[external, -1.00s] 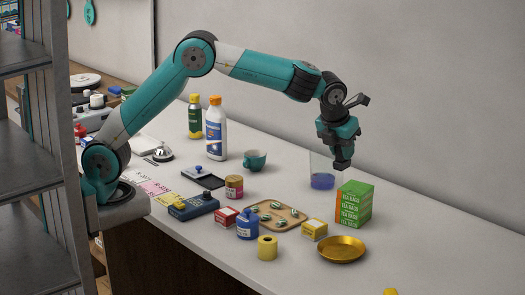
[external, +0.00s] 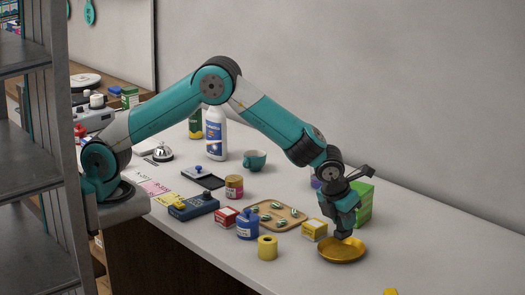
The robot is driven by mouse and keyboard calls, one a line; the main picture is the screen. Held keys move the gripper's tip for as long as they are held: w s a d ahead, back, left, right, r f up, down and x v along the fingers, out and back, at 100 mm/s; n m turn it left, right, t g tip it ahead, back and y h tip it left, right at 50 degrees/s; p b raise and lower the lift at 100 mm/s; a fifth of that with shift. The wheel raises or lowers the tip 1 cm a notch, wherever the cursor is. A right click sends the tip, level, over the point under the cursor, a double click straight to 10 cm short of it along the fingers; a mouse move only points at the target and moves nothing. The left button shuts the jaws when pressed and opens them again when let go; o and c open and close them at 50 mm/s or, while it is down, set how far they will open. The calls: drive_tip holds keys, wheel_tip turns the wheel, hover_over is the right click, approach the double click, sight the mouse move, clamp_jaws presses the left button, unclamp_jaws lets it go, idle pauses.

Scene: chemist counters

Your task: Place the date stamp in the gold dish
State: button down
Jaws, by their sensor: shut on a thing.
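The gold dish (external: 342,252) lies on the counter near its front edge, at the right. My gripper (external: 343,233) points down just above the dish, over its back part. It is shut on a small dark thing, which I take to be the date stamp; the jaws hide most of it. I cannot tell whether it touches the dish. No other thing shows in the dish.
The green tea box (external: 364,204) stands behind my gripper, partly hidden. A small yellow box (external: 314,230) is close left of the dish. A tray (external: 291,213), yellow roll (external: 267,247) and blue jar (external: 247,224) stand further left. The counter right of the dish is clear.

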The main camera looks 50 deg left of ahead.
sight(343, 234)
drive_tip(key=shift+f, duration=2.3)
drive_tip(key=c, duration=0.9)
unclamp_jaws()
drive_tip(key=shift+f, duration=0.15)
drive_tip(key=shift+c, duration=0.2)
